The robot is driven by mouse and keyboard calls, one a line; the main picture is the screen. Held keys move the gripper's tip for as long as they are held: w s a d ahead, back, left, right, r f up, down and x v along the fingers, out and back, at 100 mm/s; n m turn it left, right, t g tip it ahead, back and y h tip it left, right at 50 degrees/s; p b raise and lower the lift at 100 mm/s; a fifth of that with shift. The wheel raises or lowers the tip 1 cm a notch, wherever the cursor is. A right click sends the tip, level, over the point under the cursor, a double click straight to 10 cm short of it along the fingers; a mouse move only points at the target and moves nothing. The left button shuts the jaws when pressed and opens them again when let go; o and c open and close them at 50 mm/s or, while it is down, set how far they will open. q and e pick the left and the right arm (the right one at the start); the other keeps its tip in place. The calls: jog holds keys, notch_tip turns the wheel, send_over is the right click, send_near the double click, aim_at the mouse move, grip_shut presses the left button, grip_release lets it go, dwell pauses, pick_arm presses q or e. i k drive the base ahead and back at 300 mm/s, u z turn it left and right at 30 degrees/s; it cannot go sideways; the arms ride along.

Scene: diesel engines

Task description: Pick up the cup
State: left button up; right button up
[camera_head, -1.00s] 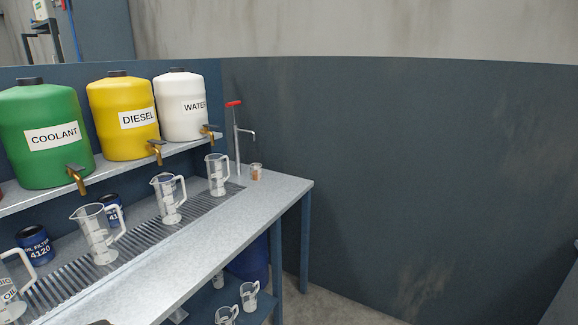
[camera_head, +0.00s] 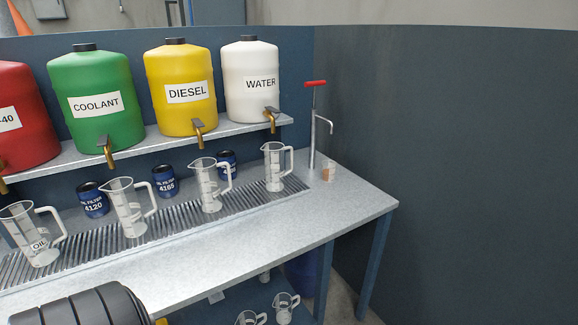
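A small clear cup (camera_head: 329,172) with an orange-brown tint stands upright at the right end of the metal counter, beside the red-handled pump (camera_head: 314,125). Several clear measuring jugs with handles also stand upright along the counter's grate. One jug (camera_head: 274,167) is below the white water tank, one (camera_head: 210,185) is below the diesel tank, one (camera_head: 129,207) is below the coolant tank, and one marked OIL (camera_head: 34,234) is at the far left. None of my gripper fingers show in this view.
A black ribbed shape (camera_head: 85,306) covers the counter's front left; I cannot tell what it is. Tanks stand on the shelf (camera_head: 225,131). Blue oil filters (camera_head: 92,200) stand behind the jugs. More jugs (camera_head: 285,307) are underneath. The counter's front right (camera_head: 300,222) is clear.

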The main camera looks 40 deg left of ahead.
aim_at(329, 171)
jog(key=u, duration=0.95)
jog(key=i, duration=0.9)
jog(key=u, duration=0.85)
